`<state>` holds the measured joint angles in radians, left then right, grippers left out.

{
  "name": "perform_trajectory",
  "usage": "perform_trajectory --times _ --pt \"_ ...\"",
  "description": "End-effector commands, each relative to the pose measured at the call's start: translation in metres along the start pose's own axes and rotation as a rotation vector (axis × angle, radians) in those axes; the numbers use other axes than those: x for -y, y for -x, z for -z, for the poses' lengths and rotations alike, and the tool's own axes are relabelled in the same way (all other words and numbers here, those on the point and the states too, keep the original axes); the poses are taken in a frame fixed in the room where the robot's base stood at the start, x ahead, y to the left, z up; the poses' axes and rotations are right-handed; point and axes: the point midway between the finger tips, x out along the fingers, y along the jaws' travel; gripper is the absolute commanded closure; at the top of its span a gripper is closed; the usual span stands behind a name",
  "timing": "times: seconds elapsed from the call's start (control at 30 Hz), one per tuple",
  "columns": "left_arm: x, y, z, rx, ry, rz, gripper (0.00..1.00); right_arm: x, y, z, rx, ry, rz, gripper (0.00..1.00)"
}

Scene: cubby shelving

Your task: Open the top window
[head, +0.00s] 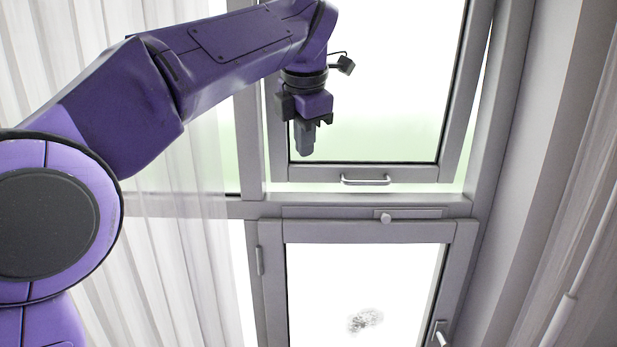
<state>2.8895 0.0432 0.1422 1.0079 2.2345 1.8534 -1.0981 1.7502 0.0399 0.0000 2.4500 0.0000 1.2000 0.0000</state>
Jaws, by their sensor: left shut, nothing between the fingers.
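The top window (405,172) is a grey-framed glass pane in the upper middle of the head view. A silver bar handle (365,181) sits on its bottom rail. A light gap shows below the rail and along the right side, so the sash stands away from its frame. My left gripper (305,150) points down in front of the glass, above and to the left of the handle. It is shut and empty, apart from the handle. Whether it touches the pane, I cannot tell. My right gripper is not in view.
A lower window (365,232) with a side handle (440,335) sits below the crossbar (240,209). A small knob (385,217) is on the strip between them. Sheer white curtains (170,260) hang at the left. A grey curtain (580,220) hangs at the right.

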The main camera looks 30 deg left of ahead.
Motion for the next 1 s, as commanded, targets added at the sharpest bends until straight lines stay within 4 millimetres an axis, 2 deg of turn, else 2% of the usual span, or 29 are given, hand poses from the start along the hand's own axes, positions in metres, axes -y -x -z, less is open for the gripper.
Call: perform_trajectory --times 0.03,0.1,0.23,0.33,0.43,0.8,0.9,1.0 --pt "0.002 -0.002 -0.002 0.006 -0.144 0.008 1.00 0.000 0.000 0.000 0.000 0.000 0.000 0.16" --pt "0.003 -0.002 -0.003 0.016 -0.322 0.010 1.00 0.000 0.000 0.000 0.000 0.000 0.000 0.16" --pt "0.002 -0.002 -0.004 0.019 -0.502 0.004 1.00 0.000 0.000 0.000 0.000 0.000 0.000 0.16" --pt "0.003 -0.009 -0.004 0.017 -0.535 0.004 1.00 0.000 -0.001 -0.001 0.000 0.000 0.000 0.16" --pt "0.003 -0.024 -0.004 0.016 -0.534 0.005 1.00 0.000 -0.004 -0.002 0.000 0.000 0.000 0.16" --pt "0.003 -0.102 -0.005 0.014 -0.530 0.004 1.00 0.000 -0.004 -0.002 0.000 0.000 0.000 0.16" --pt "-0.014 -0.102 -0.016 0.015 -0.529 0.003 1.00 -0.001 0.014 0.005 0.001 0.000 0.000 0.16" --pt "-0.024 -0.107 -0.022 0.016 -0.530 0.003 1.00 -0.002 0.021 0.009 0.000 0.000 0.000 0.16"
